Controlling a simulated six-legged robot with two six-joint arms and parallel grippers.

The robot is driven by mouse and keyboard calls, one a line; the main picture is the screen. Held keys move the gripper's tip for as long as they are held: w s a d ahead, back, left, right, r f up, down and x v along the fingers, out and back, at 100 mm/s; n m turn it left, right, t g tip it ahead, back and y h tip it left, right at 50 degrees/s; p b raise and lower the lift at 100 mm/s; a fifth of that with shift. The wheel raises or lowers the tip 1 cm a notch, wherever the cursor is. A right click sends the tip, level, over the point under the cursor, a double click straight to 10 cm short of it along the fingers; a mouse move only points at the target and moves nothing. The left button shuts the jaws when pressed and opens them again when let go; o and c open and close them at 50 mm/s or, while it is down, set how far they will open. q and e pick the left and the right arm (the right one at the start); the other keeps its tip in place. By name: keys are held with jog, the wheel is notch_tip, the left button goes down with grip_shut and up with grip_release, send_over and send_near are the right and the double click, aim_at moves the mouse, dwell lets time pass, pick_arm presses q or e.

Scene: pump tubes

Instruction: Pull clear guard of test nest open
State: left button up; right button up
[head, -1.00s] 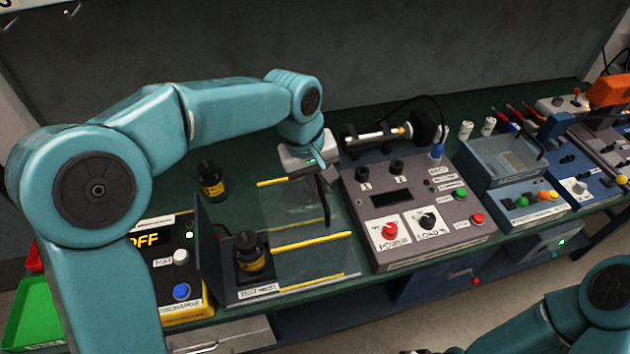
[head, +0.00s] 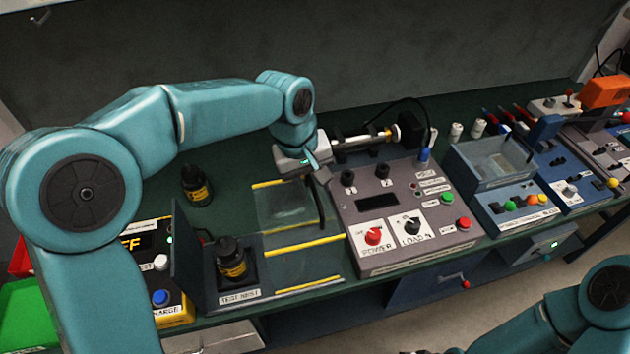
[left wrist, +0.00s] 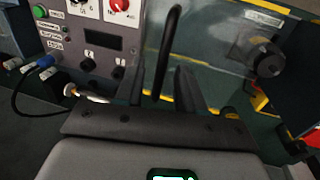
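The clear guard (head: 285,205) is a see-through panel with yellow strips, at the middle of the bench in the head view. It stands to the right of the black pump in the test nest (head: 208,296). A black curved handle (head: 321,203) rises at the guard's right side. In the left wrist view the handle (left wrist: 168,50) stands between the two dark fingers of my left gripper (left wrist: 163,92). My right gripper is out of view.
A grey control box (head: 405,205) with knobs and buttons stands close to the right of the guard. A yellow discharge unit (head: 165,270) is left of the nest. A loose black pump (head: 195,185) stands behind it. A blue station (head: 505,180) is farther right.

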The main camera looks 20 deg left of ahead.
pick_arm(q)
jog(key=shift+s+r, duration=0.2)
jog(key=shift+r, duration=0.2)
notch_tip(320, 180, up, 15)
jog(key=s+a, duration=0.1)
jog(key=a, duration=0.1)
jog(key=shift+s+a, duration=0.25)
jog(key=shift+s, duration=0.05)
jog(key=shift+w, duration=0.1)
